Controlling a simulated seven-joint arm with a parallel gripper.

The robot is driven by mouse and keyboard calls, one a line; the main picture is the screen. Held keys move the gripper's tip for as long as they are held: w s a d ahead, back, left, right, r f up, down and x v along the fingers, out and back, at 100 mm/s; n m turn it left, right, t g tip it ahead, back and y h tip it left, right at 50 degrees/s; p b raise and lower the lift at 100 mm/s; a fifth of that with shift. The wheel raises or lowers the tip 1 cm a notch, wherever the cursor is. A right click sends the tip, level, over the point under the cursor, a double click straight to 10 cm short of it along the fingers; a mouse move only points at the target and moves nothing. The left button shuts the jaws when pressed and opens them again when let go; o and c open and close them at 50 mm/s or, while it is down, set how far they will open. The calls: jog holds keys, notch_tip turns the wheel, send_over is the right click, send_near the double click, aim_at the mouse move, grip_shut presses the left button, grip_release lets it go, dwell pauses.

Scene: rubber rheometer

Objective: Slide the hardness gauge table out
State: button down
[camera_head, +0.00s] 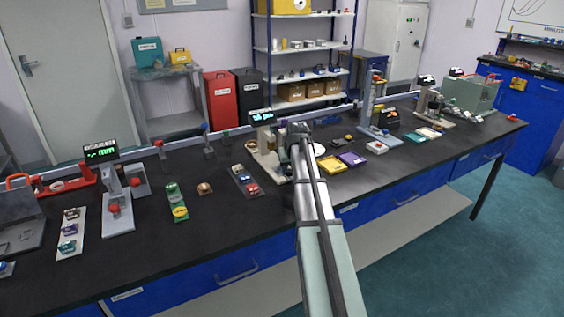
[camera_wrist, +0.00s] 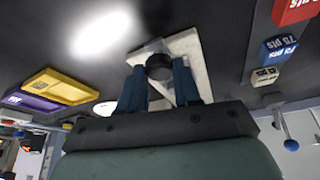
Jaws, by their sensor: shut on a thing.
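The hardness gauge (camera_head: 266,142) is a cream stand with a small lit display, behind and left of my arm's end in the head view. In the wrist view its pale base or table (camera_wrist: 186,44) lies under my gripper (camera_wrist: 161,72). The two blue fingers stand on either side of a dark round knob (camera_wrist: 159,66) and are shut on it. Whether the knob belongs to the table is hard to tell. My arm hides the gripper and most of the table in the head view.
Left of the gauge lies a grey strip (camera_head: 245,181) with several small blocks. Right of it are a white disc (camera_head: 318,149), a yellow tray (camera_head: 332,164) and a purple tray (camera_head: 352,159). The black bench front (camera_head: 262,222) before the gauge is clear.

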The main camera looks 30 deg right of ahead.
jog(key=shift+s, duration=1.4)
jog(key=shift+f, duration=0.1)
jog(key=c, duration=0.8)
grip_release()
jog(key=v, duration=1.4)
jog(key=shift+w, duration=0.1)
